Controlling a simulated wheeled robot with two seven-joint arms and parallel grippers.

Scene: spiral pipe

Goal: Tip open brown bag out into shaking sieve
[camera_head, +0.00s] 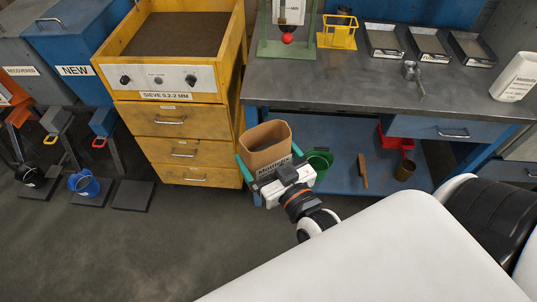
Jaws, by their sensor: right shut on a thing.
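The open brown bag (265,143) is upright, with its open top facing up and dark print on its front. My right gripper (264,168) is shut on the bag, its green fingers on either side of it. The bag is held in front of the gap between the yellow cabinet and the workbench. The sieve (176,35) is the yellow box at the upper left with a brown mesh bed, labelled "SIEVE 0.2-2 MM". It stands higher and to the left of the bag. Whether the sieve is shaking cannot be told. My left gripper is not in view.
The grey workbench (340,85) holds trays (428,44), a yellow wire stand (337,32), a metal clamp-like tool (413,75) and a white container (515,77). A green bucket (319,162) stands on the lower shelf beside the bag. Blue hopper (78,45) is left of the sieve.

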